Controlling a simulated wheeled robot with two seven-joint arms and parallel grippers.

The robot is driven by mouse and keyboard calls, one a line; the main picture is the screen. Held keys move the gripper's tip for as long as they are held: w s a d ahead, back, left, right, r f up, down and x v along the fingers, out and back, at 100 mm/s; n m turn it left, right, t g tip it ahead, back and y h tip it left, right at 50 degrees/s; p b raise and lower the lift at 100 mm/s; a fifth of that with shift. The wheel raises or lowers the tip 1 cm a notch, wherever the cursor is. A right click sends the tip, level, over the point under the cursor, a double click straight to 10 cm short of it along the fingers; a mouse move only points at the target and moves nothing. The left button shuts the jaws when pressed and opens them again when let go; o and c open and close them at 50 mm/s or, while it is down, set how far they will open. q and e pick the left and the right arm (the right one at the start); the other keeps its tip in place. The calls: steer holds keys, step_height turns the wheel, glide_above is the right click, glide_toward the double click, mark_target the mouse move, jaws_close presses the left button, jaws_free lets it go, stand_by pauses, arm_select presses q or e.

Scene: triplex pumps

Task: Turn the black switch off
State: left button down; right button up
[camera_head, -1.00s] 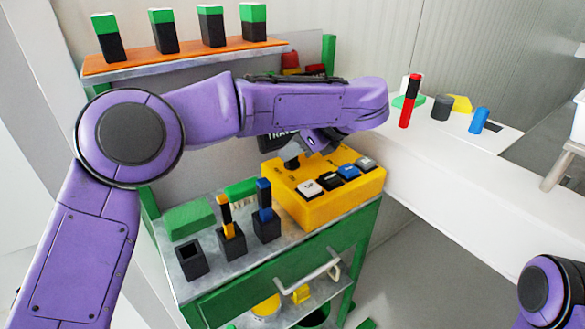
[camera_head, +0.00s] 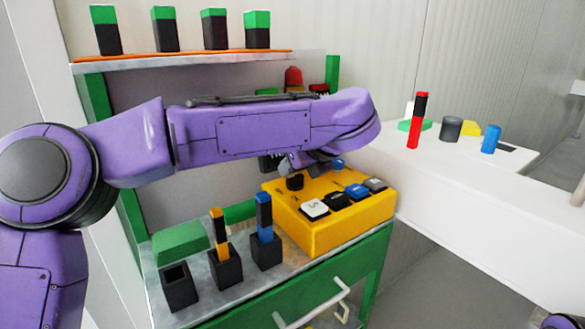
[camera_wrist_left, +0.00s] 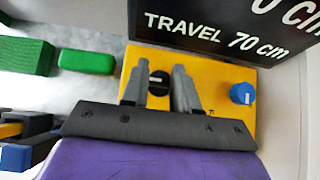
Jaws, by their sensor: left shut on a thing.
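The yellow control box (camera_head: 330,236) stands on the metal bench top. The black switch (camera_head: 295,182) is a round knob on its top, toward the left, partly covered by my left gripper (camera_head: 297,170). In the left wrist view the black switch (camera_wrist_left: 159,83) sits between the two grey fingers of my left gripper (camera_wrist_left: 159,77). The gripper is shut on it. A white mark shows on the knob. A blue knob (camera_wrist_left: 243,94) is on the same box to the right, clear of the fingers. My right gripper is out of view.
White, black, blue and grey buttons line the box front. A black display reading "TRAVEL 70 cm" (camera_wrist_left: 215,30) stands close behind the fingers. Black holders with yellow and blue sticks (camera_head: 263,220) and a green block (camera_head: 180,242) are left of the box.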

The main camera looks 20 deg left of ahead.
arm_select(q)
steer(key=shift+s+d+f, duration=0.15)
steer(key=shift+f, duration=0.45)
steer(key=shift+s+d+f, duration=0.1)
steer(key=shift+d+f, duration=0.05)
steer(key=shift+f, duration=0.45)
steer(key=c, duration=1)
jaws_free()
steer(key=shift+o, duration=0.6)
steer(key=shift+s+a+r, duration=0.1)
steer(key=shift+s, duration=0.05)
steer(key=d+r, duration=0.2)
steer(key=s+d+r, duration=0.1)
steer(key=r, duration=0.1)
steer(key=shift+s+d+r, duration=0.2)
steer(key=shift+d+r, duration=0.15)
steer(key=s+r, duration=0.1)
steer(key=s+d+r, duration=0.1)
steer(key=r, duration=0.1)
steer(key=s+r, duration=0.1)
steer(key=shift+d+r+p, duration=0.3)
steer(key=shift+p, duration=0.1)
